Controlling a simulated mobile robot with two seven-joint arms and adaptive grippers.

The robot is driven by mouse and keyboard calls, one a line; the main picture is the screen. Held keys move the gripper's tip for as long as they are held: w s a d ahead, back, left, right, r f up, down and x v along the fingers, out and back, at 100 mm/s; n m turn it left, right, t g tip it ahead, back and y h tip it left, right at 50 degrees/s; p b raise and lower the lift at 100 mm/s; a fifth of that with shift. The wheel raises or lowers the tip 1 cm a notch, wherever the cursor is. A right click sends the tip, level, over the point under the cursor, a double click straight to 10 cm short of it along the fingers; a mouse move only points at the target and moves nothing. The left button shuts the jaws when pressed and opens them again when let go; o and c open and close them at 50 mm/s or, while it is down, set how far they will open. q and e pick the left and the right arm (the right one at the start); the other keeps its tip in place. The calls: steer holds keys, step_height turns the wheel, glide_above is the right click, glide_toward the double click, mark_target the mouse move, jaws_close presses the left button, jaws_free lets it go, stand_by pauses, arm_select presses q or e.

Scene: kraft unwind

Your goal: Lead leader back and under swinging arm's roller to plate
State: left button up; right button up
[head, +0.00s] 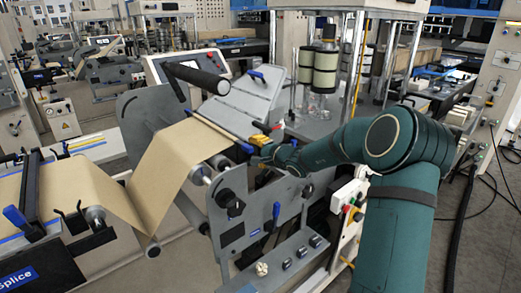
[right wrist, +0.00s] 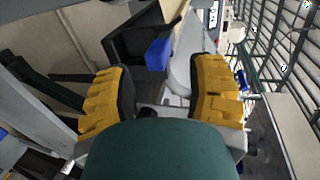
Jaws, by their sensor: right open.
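The brown kraft leader (head: 172,165) runs from the left table, dips around a low roller (head: 152,247), and rises to the sloped grey plate (head: 240,100). Bare metal rollers (head: 203,174) show just right of the sheet. My right gripper (head: 262,147) is at the right end of that edge, its yellow fingers apart. In the right wrist view the open fingers (right wrist: 160,90) have a blue part (right wrist: 158,54) and a pale rounded part beyond them. I see no paper between them. My left gripper is out of view.
A black cylinder (head: 197,78) on an arm sits above the sheet. A grey side plate with knobs (head: 232,205) stands below my right gripper. A splice table (head: 35,190) with blue clamps is at left.

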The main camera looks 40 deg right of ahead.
mark_target(251, 150)
steer(key=b+x, duration=0.1)
steer(key=x, duration=0.2)
steer(key=shift+f, duration=0.2)
steer(key=shift+b+x, duration=0.6)
steer(key=shift+x, duration=0.35)
steer(key=shift+o, duration=0.2)
steer(key=shift+r, duration=0.15)
jaws_close()
